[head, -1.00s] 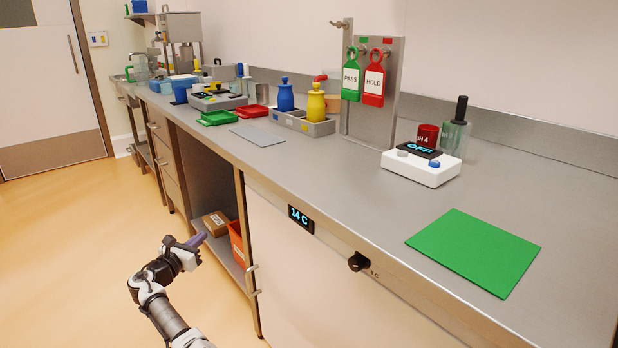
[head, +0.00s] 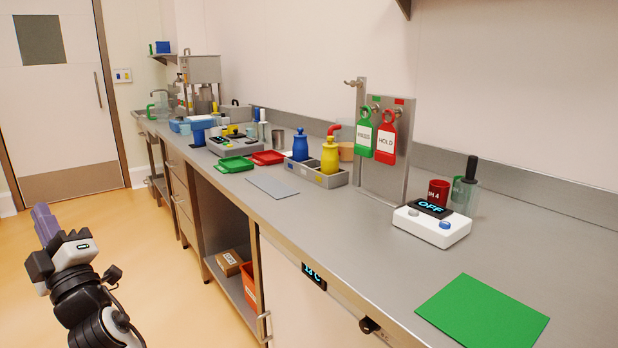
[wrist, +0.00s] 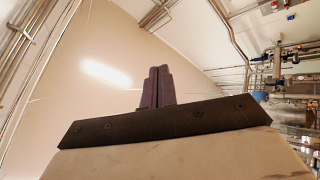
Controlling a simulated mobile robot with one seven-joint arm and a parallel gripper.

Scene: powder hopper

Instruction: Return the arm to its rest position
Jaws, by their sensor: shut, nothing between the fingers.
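My gripper (head: 44,222) is at the lower left of the head view, over the open floor and apart from the counter. Its purple fingers are together and point up. In the wrist view the two fingers (wrist: 157,87) stand side by side with nothing between them. Part of my arm shows below the gripper, bent, at the bottom left of the head view.
The steel counter (head: 380,262) runs along the right. It bears a green mat (head: 483,312), a white device reading OFF (head: 432,226), a tag stand (head: 395,190), and blue (head: 300,145) and yellow (head: 330,156) bottles. The floor (head: 150,240) around my gripper is clear.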

